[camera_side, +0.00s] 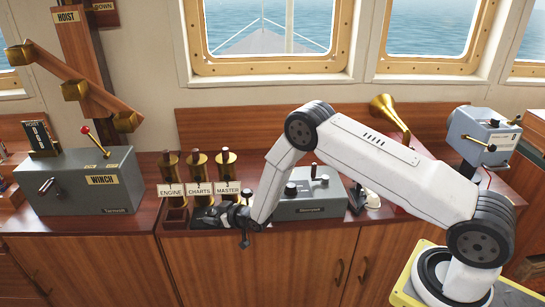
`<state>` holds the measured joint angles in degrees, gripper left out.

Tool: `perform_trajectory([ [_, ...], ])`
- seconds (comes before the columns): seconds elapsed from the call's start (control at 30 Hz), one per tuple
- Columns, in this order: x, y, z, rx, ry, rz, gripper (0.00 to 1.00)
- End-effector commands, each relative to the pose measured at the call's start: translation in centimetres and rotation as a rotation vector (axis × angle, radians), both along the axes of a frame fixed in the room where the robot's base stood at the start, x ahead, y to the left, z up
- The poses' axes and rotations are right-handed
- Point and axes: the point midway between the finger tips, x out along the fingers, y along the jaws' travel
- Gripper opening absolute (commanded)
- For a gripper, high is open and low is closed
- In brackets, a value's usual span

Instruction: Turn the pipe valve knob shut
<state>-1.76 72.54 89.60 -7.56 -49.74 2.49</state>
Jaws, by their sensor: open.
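I cannot make out a pipe valve knob for certain. Several brass pipe-like posts stand in a row on the wooden counter (150,210), with white tags reading ENGINE (171,190), CHARTS (199,189) and MASTER (227,188). Each has a dark, knob-like top. My gripper (225,217) is open, low at the counter's front edge, just in front of the CHARTS and MASTER posts. It hides part of their bases. I see nothing between its fingers, though they are small and dark here. I cannot tell whether it touches anything.
A grey winch box (85,190) with a red-knobbed lever stands left, below a wooden jointed arm (75,80) with brass joints. A grey control box (310,200) is right of my gripper, partly behind my arm. A brass horn (385,107) and grey instrument (483,130) stand farther right.

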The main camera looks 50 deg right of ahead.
Motion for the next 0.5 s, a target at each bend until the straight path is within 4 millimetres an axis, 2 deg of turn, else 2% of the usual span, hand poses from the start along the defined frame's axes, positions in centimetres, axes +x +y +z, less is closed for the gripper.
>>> perform_trajectory([
  [0.2,1.1,0.2,-0.5,0.0,0.0,0.0,0.84],
  [0.5,1.4,0.2,-0.6,0.0,-0.001,0.0,0.84],
])
